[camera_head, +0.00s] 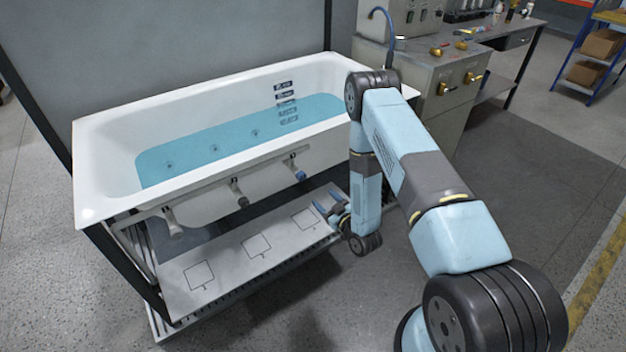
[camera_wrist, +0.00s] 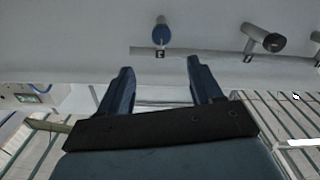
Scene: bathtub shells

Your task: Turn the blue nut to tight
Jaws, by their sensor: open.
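The blue nut (camera_head: 300,175) is on the end of a short pipe stub at the right end of the row under the bathtub (camera_head: 110,150). It also shows in the wrist view (camera_wrist: 160,35), top centre, just beyond the gap between my fingers. My gripper (camera_head: 324,208) is below and to the right of the nut in the head view. In the wrist view my gripper (camera_wrist: 160,68) is open and empty, its two dark blue fingers apart and not visibly touching the nut. The nut's tightness cannot be seen.
A dark-ended stub (camera_head: 242,202) and a pale-ended stub (camera_head: 176,230) stick out left of the nut. A pale board (camera_head: 228,258) with marked squares lies below on a slatted rack. A grey cabinet (camera_head: 440,95) with brass fittings stands at the right back.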

